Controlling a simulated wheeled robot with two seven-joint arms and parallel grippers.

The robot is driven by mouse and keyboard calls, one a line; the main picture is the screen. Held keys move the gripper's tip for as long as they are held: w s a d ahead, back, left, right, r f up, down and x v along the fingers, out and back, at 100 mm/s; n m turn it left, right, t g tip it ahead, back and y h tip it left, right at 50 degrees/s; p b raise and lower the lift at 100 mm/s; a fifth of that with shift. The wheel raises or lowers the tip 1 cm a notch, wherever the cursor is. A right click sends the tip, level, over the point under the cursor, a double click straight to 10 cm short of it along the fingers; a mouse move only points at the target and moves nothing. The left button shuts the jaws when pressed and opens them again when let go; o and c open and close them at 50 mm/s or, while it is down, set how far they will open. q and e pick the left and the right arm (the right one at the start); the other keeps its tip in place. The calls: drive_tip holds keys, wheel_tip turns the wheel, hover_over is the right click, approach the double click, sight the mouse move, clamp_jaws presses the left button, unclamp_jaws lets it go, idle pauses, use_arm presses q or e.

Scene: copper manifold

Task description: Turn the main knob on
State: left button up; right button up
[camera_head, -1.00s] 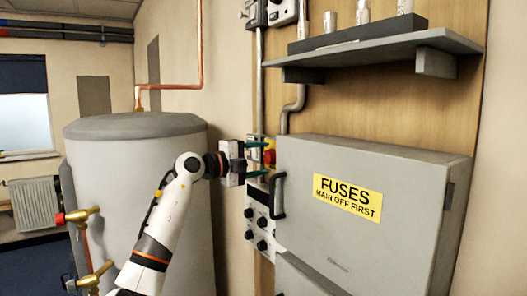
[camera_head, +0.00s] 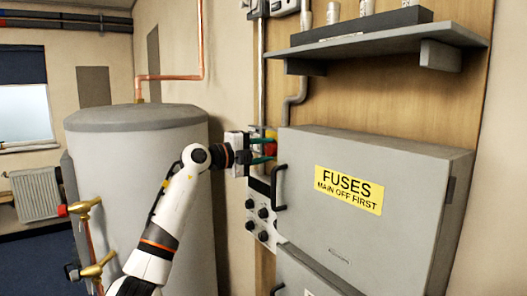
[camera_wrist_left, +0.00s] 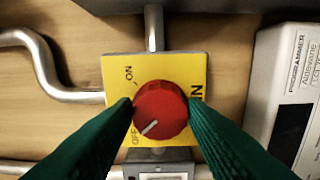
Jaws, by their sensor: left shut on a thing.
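The main knob (camera_wrist_left: 160,104) is a round red knob on a yellow plate (camera_wrist_left: 117,68) marked ON and OFF, with part of "MAIN" visible. Its white line points down-left to OFF in the left wrist view. In the head view the knob (camera_head: 270,148) shows just left of the grey fuse box. My left gripper (camera_head: 267,149) has green fingers, one on either side of the knob. It is shut on the knob, and its fingertips (camera_wrist_left: 161,107) touch the sides. My right gripper is in neither view.
The grey fuse box (camera_head: 345,240) with a black handle (camera_head: 279,188) stands close right of the gripper. Small black knobs (camera_head: 263,213) sit below. A shelf (camera_head: 380,45) is above right. A grey tank (camera_head: 140,160) stands behind my left arm.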

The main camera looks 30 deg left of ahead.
use_arm(q)
drive_tip(key=m, duration=0.4)
drive_tip(key=shift+a, duration=0.1)
drive_tip(key=m, duration=0.4)
drive_tip(key=shift+m, duration=0.3)
drive_tip(key=m+b, duration=0.1)
drive_tip(key=m, duration=0.4)
drive_tip(key=shift+m+b, duration=0.35)
drive_tip(key=shift+m, duration=1.65)
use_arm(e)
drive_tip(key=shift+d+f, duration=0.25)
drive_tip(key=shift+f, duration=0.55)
use_arm(q)
drive_tip(key=o, duration=1)
